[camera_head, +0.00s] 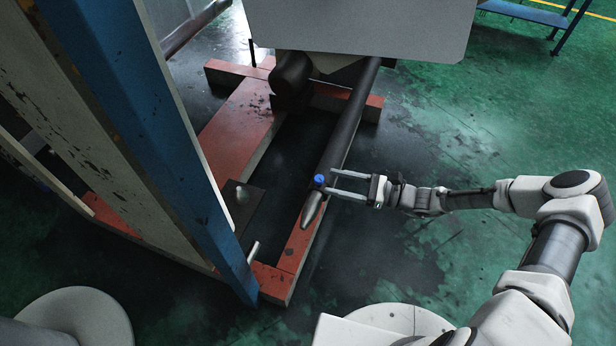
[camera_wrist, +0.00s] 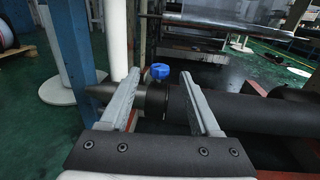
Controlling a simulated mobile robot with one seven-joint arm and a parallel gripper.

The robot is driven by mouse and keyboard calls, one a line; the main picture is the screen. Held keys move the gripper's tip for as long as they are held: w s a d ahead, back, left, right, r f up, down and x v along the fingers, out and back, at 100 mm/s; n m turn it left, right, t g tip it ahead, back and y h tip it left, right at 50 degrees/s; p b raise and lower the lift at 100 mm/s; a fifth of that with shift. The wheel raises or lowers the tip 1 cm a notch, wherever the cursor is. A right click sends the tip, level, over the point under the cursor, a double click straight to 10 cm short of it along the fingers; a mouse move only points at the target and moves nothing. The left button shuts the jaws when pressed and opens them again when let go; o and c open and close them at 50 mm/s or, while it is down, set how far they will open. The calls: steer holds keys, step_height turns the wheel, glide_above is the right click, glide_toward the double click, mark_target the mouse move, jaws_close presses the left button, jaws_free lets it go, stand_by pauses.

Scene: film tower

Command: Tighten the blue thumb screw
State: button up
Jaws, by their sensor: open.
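The blue thumb screw (camera_head: 319,180) sits on top of a dark collar near the tapered end of a long dark shaft (camera_head: 345,130). In the wrist view the blue thumb screw (camera_wrist: 160,71) stands upright above the dark collar (camera_wrist: 157,100), between my two fingers. My gripper (camera_head: 334,184) reaches in from the right and is open. Its fingertips (camera_wrist: 160,82) lie one on each side of the screw, apart from it, with clear space on both sides. The fingers appear close to the shaft; I cannot tell whether they touch it.
A blue post (camera_head: 165,130) and worn pale panel stand at the left. A red floor frame (camera_head: 240,125) lies beneath the shaft. A grey panel (camera_head: 360,25) hangs over the shaft's far end. Green floor (camera_head: 440,130) to the right is open.

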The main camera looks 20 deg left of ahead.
steer(key=a+b, duration=0.1)
steer(key=a, duration=0.7)
steer(key=shift+a, duration=0.1)
jaws_close()
